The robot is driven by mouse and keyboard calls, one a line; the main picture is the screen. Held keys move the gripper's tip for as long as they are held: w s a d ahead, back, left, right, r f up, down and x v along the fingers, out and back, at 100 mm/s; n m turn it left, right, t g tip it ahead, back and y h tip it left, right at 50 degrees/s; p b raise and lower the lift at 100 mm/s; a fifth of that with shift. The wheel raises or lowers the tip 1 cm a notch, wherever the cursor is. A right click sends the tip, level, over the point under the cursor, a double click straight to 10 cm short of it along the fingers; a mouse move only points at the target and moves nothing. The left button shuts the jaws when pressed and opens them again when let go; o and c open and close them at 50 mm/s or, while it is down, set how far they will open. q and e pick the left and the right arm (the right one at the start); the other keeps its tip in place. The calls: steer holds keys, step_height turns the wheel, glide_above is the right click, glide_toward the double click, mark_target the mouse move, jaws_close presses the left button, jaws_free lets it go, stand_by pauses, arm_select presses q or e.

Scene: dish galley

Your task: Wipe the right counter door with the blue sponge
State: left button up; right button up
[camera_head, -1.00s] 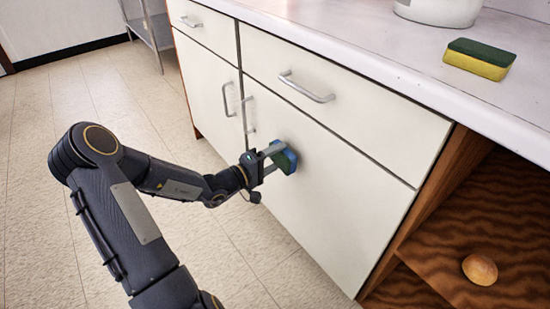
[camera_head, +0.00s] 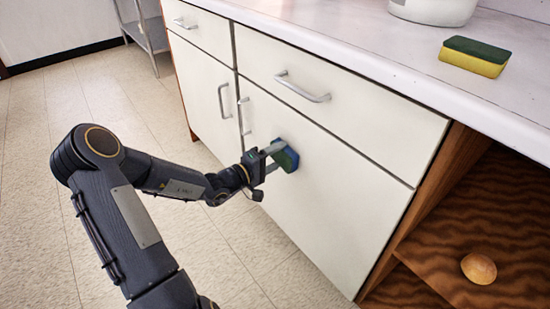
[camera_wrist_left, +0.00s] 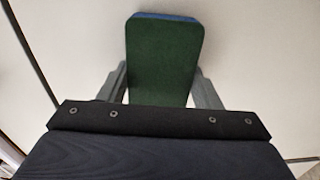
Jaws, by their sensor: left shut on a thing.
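The blue sponge (camera_head: 286,156) has a green side and a blue side. My left gripper (camera_head: 272,157) is shut on it and holds it at the upper part of the right counter door (camera_head: 325,205). The blue side faces the door; whether it presses firmly cannot be told. In the left wrist view the sponge (camera_wrist_left: 163,60) shows its green face, with a thin blue edge at the top, between the two fingers (camera_wrist_left: 163,88). The door is white, closed, with a vertical handle (camera_head: 243,115) at its left edge. My right gripper is not in view.
A yellow and green sponge (camera_head: 476,57) and a white pot (camera_head: 432,8) stand on the countertop (camera_head: 400,60). The left door (camera_head: 203,98) and the drawers above are closed. An open wooden shelf at right holds a round bun (camera_head: 478,268). The floor in front is clear.

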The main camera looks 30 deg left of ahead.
mark_target(286, 164)
arm_select(q)
steer(key=shift+s+d+b, duration=0.25)
steer(key=shift+d+b, duration=0.05)
steer(key=shift+d, duration=0.3)
steer(key=shift+s+d+b, duration=0.3)
steer(key=shift+d, duration=0.35)
steer(key=shift+s+d+b, duration=0.25)
steer(key=shift+d+b, duration=0.05)
steer(key=shift+d, duration=0.3)
steer(key=shift+w, duration=0.15)
steer(key=shift+w+a+r, duration=0.1)
steer(key=shift+w+a, duration=0.15)
steer(key=shift+a, duration=0.25)
steer(key=shift+w+a, duration=0.35)
steer(key=shift+a, duration=0.35)
steer(key=shift+w+a, duration=0.3)
steer(key=shift+a, duration=0.4)
steer(key=shift+c, duration=0.8)
steer(key=shift+s+a, duration=0.15)
steer(key=shift+s, duration=0.1)
steer(key=shift+v, duration=2.65)
